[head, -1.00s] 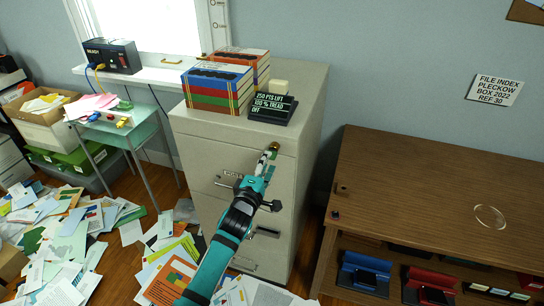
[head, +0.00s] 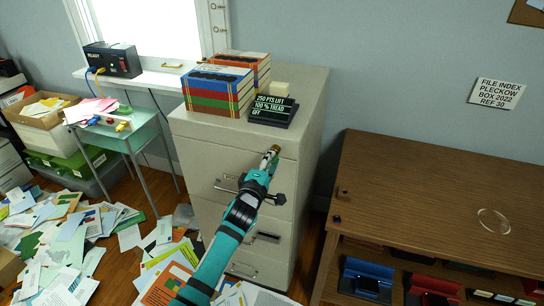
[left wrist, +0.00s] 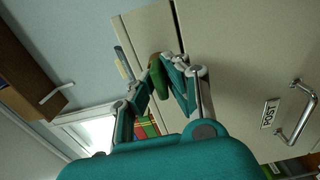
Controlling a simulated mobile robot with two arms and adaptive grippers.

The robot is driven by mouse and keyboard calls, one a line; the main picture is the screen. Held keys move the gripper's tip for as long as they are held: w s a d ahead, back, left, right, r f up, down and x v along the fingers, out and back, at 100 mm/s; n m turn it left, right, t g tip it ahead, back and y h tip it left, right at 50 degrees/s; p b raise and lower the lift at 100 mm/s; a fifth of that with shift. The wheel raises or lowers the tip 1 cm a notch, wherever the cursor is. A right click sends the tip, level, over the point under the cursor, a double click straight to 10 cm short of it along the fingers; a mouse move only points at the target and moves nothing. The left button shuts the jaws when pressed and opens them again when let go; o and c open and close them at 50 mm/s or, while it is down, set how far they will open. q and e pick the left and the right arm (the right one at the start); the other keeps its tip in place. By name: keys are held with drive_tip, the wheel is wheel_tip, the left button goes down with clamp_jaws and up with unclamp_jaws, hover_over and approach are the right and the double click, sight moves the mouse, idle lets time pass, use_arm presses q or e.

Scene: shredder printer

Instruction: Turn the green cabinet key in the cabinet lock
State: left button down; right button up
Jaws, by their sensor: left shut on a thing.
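The grey filing cabinet (head: 215,150) stands in the middle of the head view. Its brass lock (head: 275,149) is at the upper right of the front, above the top drawer handle. My left gripper (head: 269,160) is at this lock, its fingers close to the cabinet face. In the left wrist view my left gripper (left wrist: 162,84) is shut on the green key (left wrist: 157,76), which points at the cabinet. The key's tip is hidden, so its depth in the lock cannot be told. My right gripper is in neither view.
Binders (head: 217,88) and a black sign (head: 273,110) stand on the cabinet top. A wooden desk (head: 430,200) is to the right, with a gap to the cabinet. Papers (head: 70,240) cover the floor at left. A small glass table (head: 130,135) stands left of the cabinet.

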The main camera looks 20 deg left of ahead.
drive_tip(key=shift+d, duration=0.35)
use_arm(q)
drive_tip(key=m, duration=0.2)
drive_tip(key=shift+m, duration=0.3)
drive_tip(key=m, duration=0.3)
drive_tip(key=shift+p, duration=0.3)
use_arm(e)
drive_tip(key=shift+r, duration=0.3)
use_arm(q)
drive_tip(key=shift+m, duration=0.3)
drive_tip(key=shift+m, duration=0.6)
drive_tip(key=m, duration=0.4)
drive_tip(key=shift+m, duration=0.3)
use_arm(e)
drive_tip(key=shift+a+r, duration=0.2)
